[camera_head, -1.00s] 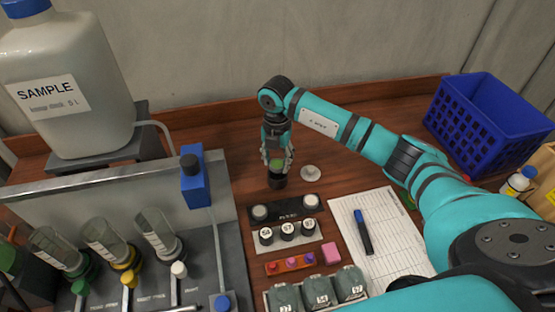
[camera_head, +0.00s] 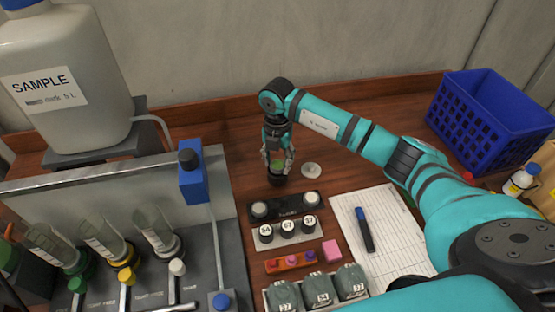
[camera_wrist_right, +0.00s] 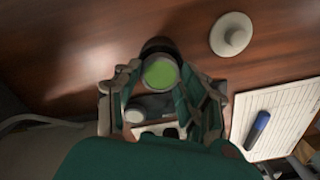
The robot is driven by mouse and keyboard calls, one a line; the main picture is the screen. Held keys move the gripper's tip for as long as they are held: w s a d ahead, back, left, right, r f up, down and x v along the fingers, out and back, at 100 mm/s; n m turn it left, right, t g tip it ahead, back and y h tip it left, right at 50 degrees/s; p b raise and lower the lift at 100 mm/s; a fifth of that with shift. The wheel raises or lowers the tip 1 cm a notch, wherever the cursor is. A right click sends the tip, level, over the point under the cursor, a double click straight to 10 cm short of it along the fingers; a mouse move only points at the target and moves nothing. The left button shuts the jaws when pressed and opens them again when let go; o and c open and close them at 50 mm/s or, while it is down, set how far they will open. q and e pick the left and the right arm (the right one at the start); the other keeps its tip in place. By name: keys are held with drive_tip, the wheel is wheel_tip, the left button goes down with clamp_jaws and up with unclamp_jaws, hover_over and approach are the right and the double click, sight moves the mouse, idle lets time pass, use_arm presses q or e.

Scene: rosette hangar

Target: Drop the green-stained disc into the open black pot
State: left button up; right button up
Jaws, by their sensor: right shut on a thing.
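The green-stained disc (camera_head: 278,163) is between the fingers of my right gripper (camera_head: 277,158), which is shut on it and points down. In the right wrist view, the disc (camera_wrist_right: 160,74) shows its round green face between the fingers (camera_wrist_right: 158,88). The black pot (camera_head: 277,181) stands on the wooden bench directly under the gripper. Its dark rim (camera_wrist_right: 158,46) shows behind the disc in the wrist view. The disc appears at or just above the pot's mouth; the exact gap is hidden. My left gripper is not in view.
A pale round lid (camera_head: 311,170) lies just right of the pot. A dark holder (camera_head: 285,207) and several numbered black pots (camera_head: 287,229) stand in front. A sheet with a blue marker (camera_head: 364,229) lies right. A blue valve post (camera_head: 193,178) rises left. A blue crate (camera_head: 490,110) stands back right.

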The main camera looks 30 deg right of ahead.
drive_tip(key=shift+f, duration=0.3)
idle(0.7)
idle(0.6)
drive_tip(key=o, duration=1.1)
drive_tip(key=shift+c, duration=0.2)
drive_tip(key=shift+o, duration=0.4)
drive_tip(key=o, duration=0.3)
drive_tip(key=shift+r+p, duration=2.45)
drive_tip(key=shift+r, duration=1.3)
drive_tip(key=shift+r, duration=0.1)
